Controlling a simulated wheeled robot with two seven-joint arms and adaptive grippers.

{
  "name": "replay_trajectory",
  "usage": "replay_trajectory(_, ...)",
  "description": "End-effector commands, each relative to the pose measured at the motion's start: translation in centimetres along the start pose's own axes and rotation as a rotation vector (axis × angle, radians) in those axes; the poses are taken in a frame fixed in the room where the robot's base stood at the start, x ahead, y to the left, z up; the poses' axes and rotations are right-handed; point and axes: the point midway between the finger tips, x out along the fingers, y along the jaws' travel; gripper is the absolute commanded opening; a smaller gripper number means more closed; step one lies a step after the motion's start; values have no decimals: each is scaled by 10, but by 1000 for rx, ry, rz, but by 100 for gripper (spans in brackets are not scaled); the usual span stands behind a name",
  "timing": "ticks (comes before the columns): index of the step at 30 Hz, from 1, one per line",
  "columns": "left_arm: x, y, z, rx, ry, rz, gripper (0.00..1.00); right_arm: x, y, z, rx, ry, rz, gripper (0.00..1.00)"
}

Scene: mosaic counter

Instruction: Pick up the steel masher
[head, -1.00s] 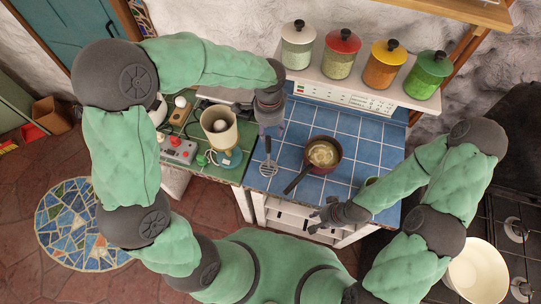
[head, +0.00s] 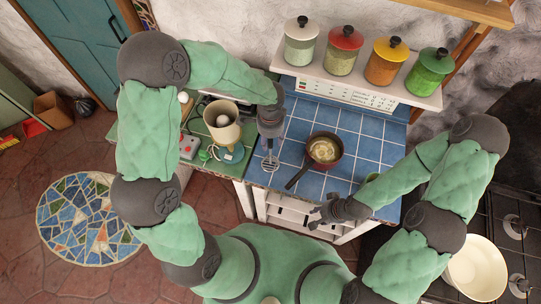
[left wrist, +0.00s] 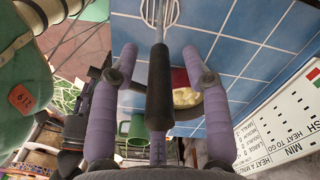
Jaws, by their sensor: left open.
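The steel masher (head: 270,163) lies on the blue tiled counter, its slotted head toward the front edge. In the left wrist view its black handle (left wrist: 160,88) lies between the two purple fingers, and its steel shaft runs up to the head at the top edge. My left gripper (head: 270,137) is open over the handle end, which it hides in the head view. In the left wrist view a gap shows between each fingertip (left wrist: 160,55) and the handle. My right gripper (head: 314,217) is empty by the counter's front edge, with fingers apart.
A dark red pot (head: 325,150) with pale contents stands right of the masher, its handle pointing toward the masher's side. Several lidded jars (head: 341,50) line the back shelf.

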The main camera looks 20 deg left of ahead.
Motion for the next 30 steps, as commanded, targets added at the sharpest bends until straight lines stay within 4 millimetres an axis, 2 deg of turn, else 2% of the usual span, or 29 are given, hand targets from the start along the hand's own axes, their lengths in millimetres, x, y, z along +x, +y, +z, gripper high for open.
replay_trajectory(2, 0, 0, 0, 0, 0, 0, 45, 0, 0, 0, 0, 0, 0, 34)
replay_trajectory(6, 0, 0, 0, 0, 0, 0, 5, 0, 0, 0, 0, 0, 0, 34)
replay_trajectory(7, 0, 0, 0, 0, 0, 0, 0, 0, 0, 0, 0, 0, 0, 34)
replay_trajectory(20, -3, 0, 0, 0, 1, -1, 0, 0, 0, 0, 0, 0, 0, 34)
replay_trajectory(26, -18, -1, 0, -1, 2, -3, 0, 2, 1, 0, 0, 0, 0, 34)
replay_trajectory(29, -34, -1, -1, -1, 4, -4, 0, 4, 1, 0, 0, 0, 0, 34)
replay_trajectory(30, -40, 6, -1, 2, 4, -4, 0, 4, 2, 0, 0, 0, 0, 34)
